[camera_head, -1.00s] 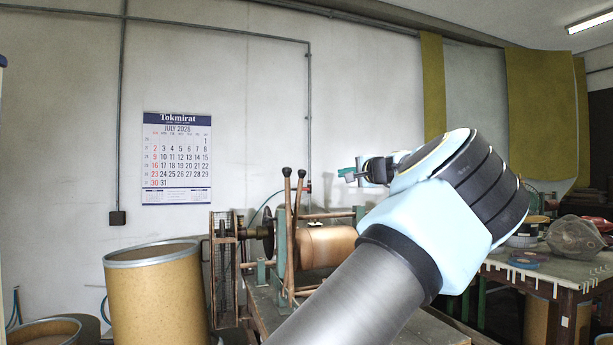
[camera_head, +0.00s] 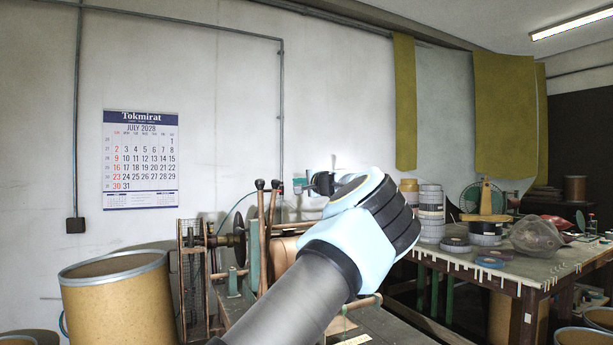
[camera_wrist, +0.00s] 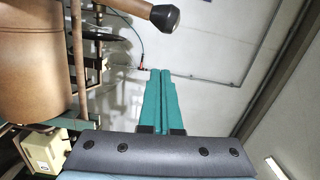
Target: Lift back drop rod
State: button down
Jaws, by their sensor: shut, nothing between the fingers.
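Two thin copper-brown rods with dark knobs rise side by side on the winding machine in the head view, one on the left (camera_head: 262,225) and one on the right (camera_head: 271,225). I cannot tell which is the back drop rod. A rod end with a dark knob (camera_wrist: 165,17) crosses the top of the wrist view, beyond my gripper's tips and apart from them. My gripper (camera_wrist: 161,72) has its teal fingers pressed together and empty. In the head view my gripper (camera_head: 298,186) points left, right of the knobs and at about their height.
The machine carries a copper-brown roll (camera_head: 284,250), partly hidden by my arm, and a dark disc (camera_head: 240,238). A large tan drum (camera_head: 118,300) stands left of it. A cluttered table (camera_head: 550,268) is at right. A wall calendar (camera_head: 140,155) hangs behind.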

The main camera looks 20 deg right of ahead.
aim_at(277, 182)
jog(key=a, duration=0.1)
jog(key=a+p, duration=0.1)
jog(key=a, duration=0.1)
jog(key=shift+s+a+f, duration=0.15)
jog(key=shift+a, duration=0.15)
jog(key=a+n+b, duration=0.1)
jog(key=a+b, duration=0.2)
jog(key=b, duration=0.1)
jog(key=shift+s, duration=0.2)
jog(key=shift+s+a+r+b, duration=0.1)
jog(key=shift+a+r+b, duration=0.3)
jog(key=shift+a, duration=0.3)
